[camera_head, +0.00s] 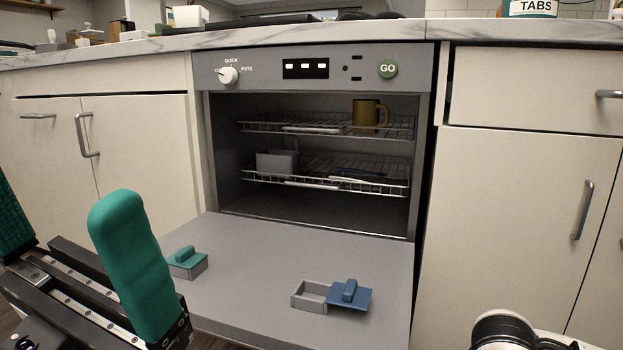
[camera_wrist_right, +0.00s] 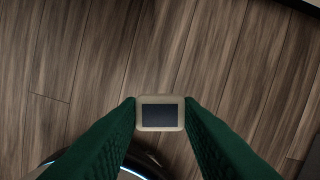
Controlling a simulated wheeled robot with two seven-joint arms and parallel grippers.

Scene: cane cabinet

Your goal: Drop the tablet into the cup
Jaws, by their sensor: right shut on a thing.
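The tablet (camera_wrist_right: 160,113), pale cream with a dark centre, is held between the green fingers of my right gripper (camera_wrist_right: 160,115), over a wood floor in the right wrist view. In the head view, a small grey cup (camera_head: 310,296) is set in the lowered dishwasher door, open at its left part, with its blue lid (camera_head: 349,294) off to the right. A second cup with a teal lid (camera_head: 186,258) sits left on the door and looks covered. My left gripper (camera_head: 70,245) is at the lower left, fingers wide apart, nothing seen between them.
The dishwasher door (camera_head: 270,270) lies open and flat. Inside, an olive mug (camera_head: 365,113) stands on the upper rack (camera_head: 300,126), and a grey box (camera_head: 277,162) on the lower rack. A tub marked TABS (camera_head: 533,8) stands on the counter (camera_head: 480,30).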

